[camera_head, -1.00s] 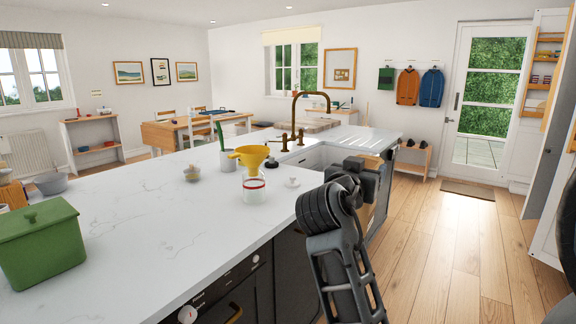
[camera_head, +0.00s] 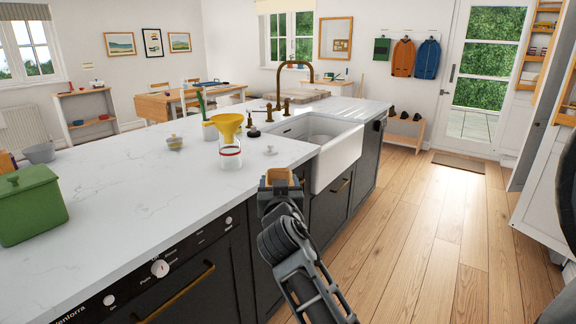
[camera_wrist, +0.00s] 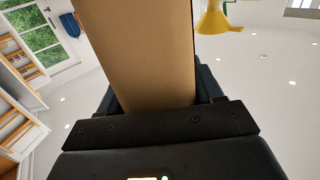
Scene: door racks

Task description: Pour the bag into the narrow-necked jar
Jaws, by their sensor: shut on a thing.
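The narrow-necked jar (camera_head: 230,161) is clear glass with a red band and stands upright on the white counter near its front edge. A yellow funnel (camera_head: 227,124) sits in its mouth; it also shows at the top of the wrist view (camera_wrist: 212,18). My gripper (camera_head: 279,186) is in front of the counter edge, to the right of the jar and apart from it. It is shut on a brown paper bag (camera_wrist: 145,50), which fills the middle of the wrist view. In the head view only a small part of the bag (camera_head: 279,174) shows. Its contents are hidden.
A small white lid or knob (camera_head: 270,150) lies right of the jar. A small lidded glass pot (camera_head: 174,143) and a white holder with utensils (camera_head: 209,131) stand nearby. A green bin (camera_head: 30,205) is at far left. The sink (camera_head: 338,160) lies right; the left counter is mostly clear.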

